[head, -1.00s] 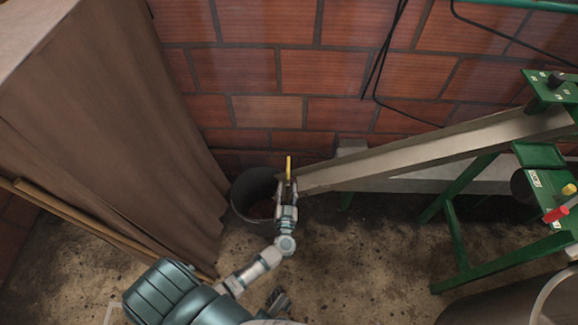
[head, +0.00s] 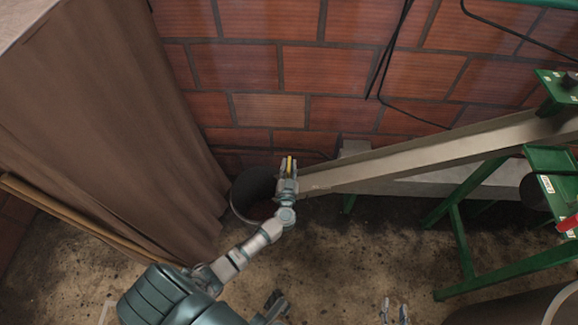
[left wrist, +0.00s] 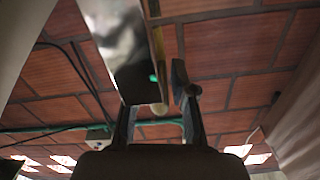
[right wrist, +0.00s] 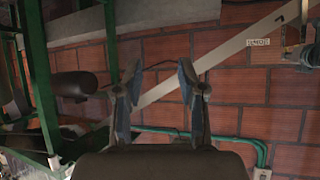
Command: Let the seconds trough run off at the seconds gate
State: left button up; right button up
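The seconds trough (head: 430,152), a pale sloping channel, runs from the green frame down left to the dark bucket (head: 243,208). A yellow handle (head: 290,163) stands at its lower end. My left gripper (head: 288,166) is there, its fingers on either side of the handle. In the left wrist view the trough's metal covers part of one finger of the left gripper (left wrist: 152,88); the fingers look apart, and contact is not clear. My right gripper (head: 394,312) is at the bottom edge of the head view; it is open and empty in the right wrist view (right wrist: 159,72).
The green frame (head: 460,240) with a red handle (head: 568,222) stands at the right. A brown cloth-covered block (head: 100,130) and wooden poles (head: 80,228) are at the left. The brick wall (head: 270,65) is behind. The floor (head: 350,260) in the middle is clear.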

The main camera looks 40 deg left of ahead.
pick_arm(q)
grip_shut()
jog(key=shift+r, duration=0.2)
jog(key=r+p, duration=0.1)
jog(key=p, duration=0.3)
jog(key=shift+w+a+r, duration=0.15)
jog(key=shift+r, duration=0.25)
jog(key=p, duration=0.3)
jog(key=shift+f, duration=0.6)
pick_arm(e)
jog(key=s+d+f+g+h, duration=0.1)
jog(key=s+d+f+g, duration=0.1)
jog(key=s+f+g, duration=0.2)
jog(key=s+d+f+g+h, duration=0.1)
jog(key=s+d+f+g, duration=0.1)
jog(key=s+f+g, duration=0.3)
jog(key=s+f, duration=0.3)
jog(key=s, duration=0.1)
jog(key=shift+d+f, duration=0.15)
jog(key=shift+d, duration=0.2)
pick_arm(q)
jog(key=o, duration=0.5)
grip_release()
jog(key=shift+d, duration=0.2)
